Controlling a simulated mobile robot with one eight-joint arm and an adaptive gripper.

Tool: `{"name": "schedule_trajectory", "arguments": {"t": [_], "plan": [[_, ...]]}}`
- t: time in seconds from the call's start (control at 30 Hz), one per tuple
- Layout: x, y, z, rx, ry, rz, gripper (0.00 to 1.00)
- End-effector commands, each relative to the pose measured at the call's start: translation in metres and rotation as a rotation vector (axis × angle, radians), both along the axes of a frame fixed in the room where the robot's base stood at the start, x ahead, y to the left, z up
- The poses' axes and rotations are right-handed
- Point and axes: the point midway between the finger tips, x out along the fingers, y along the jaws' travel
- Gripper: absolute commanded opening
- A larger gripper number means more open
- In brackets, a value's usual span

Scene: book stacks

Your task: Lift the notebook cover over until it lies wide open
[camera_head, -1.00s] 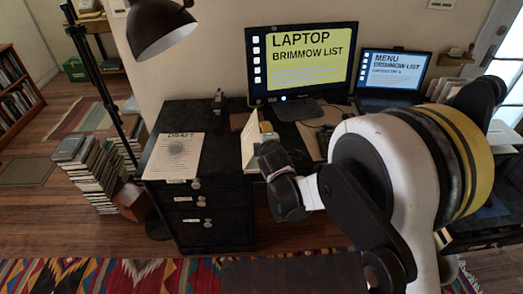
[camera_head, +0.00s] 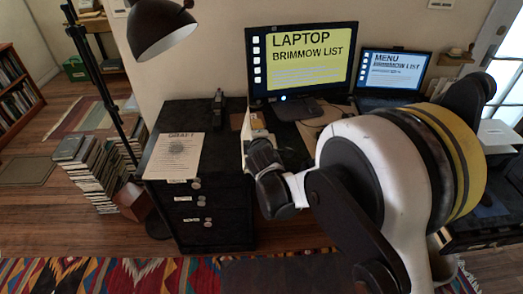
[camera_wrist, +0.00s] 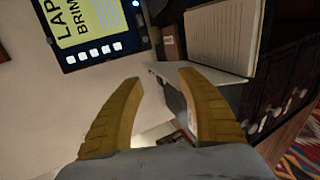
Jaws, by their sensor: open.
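The notebook (camera_wrist: 226,34) shows a lined cream page at the top of the wrist view. Its pale cover (camera_wrist: 228,86) stands up from the page's edge and passes behind my right finger. In the head view the cover (camera_head: 246,136) is a thin upright strip, almost edge-on, just left of my gripper. My gripper (camera_wrist: 162,76) has two yellow fingers spread apart, with the cover's edge near their tips. I cannot tell whether a finger touches it. In the head view the fingers and most of the notebook are hidden behind my wrist.
The monitor (camera_head: 303,60) and laptop (camera_head: 394,74) stand behind the notebook. A printed sheet (camera_head: 174,155) lies on the dark desk to the left, with a small dark object (camera_head: 218,101) behind it. A lamp (camera_head: 158,28) hangs above the desk's left side.

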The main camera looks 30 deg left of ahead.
Motion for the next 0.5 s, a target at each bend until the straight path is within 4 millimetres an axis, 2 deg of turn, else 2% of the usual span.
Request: {"name": "schedule_trajectory", "arguments": {"t": [0.2, 0.5], "plan": [[-0.008, 0.0121, 0.0049, -0.001, -0.001, 0.002, 0.45], [-0.0088, 0.0131, 0.005, 0.0, 0.0, 0.0, 0.45]]}}
